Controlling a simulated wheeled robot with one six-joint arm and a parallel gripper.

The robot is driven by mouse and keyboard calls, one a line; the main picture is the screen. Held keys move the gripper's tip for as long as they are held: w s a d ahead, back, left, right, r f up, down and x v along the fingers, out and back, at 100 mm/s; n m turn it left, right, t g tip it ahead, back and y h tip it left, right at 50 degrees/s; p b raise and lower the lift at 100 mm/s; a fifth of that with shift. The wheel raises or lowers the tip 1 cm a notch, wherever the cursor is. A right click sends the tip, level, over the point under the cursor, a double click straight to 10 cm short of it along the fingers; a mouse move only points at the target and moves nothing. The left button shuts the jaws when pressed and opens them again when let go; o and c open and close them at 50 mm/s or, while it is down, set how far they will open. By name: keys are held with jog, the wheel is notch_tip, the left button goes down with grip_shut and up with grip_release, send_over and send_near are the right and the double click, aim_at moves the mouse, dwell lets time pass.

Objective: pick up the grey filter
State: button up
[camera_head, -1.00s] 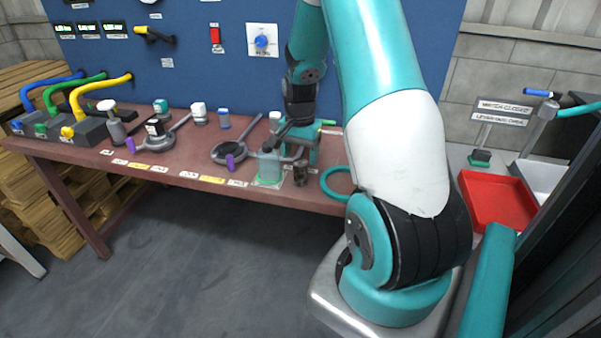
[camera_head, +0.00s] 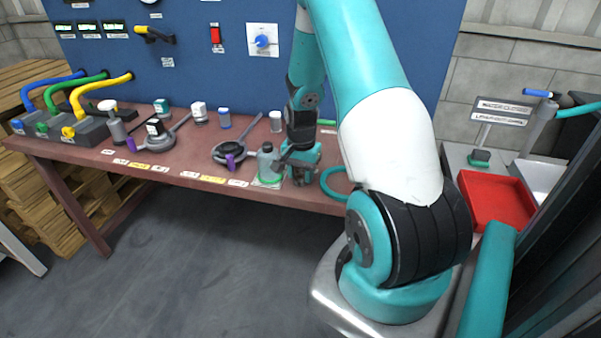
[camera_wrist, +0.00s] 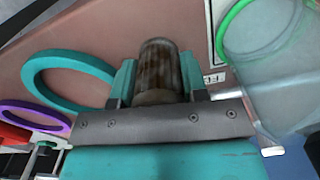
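The grey filter (camera_wrist: 158,70), a small worn grey-brown cylinder, sits between the two fingers of my gripper (camera_wrist: 160,82) in the wrist view. The teal fingers lie close along both its sides; whether they press on it I cannot tell. In the head view my gripper (camera_head: 299,166) is low over the front of the bench and largely covers the filter.
A grey bottle-like container (camera_head: 267,160) with a green ring at its base stands just left of my gripper. A teal ring (camera_head: 334,184) lies to the right. Handled tools stand further left on the bench (camera_head: 190,172). A red tray (camera_head: 492,203) is at the right.

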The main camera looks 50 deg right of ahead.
jog(key=shift+c, duration=1.1)
jog(key=shift+r, duration=0.1)
notch_tip(320, 180, up, 20)
